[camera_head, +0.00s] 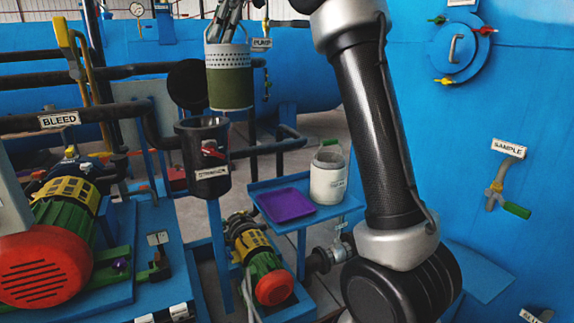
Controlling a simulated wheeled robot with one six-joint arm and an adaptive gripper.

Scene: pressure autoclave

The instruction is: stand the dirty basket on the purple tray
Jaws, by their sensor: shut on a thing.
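The dirty basket (230,87) is a grey perforated cylinder with an olive-green lower part and a thin wire handle. It hangs upright in the air at the upper middle of the head view. My gripper (225,30) is above it, partly cut off by the top edge, and is shut on the basket's handle. The basket is above the open black strainer pot (207,170); whether its bottom clears the rim fully is hard to tell. The purple tray (284,206) lies flat and empty on a small blue shelf, lower right of the basket.
A whitish bucket (328,180) stands on the blue shelf (262,185), right beside the tray. My arm fills the space right of it. Pipes run behind the strainer. A red and green pump motor (260,262) sits below the shelf, and a larger one (55,240) at left.

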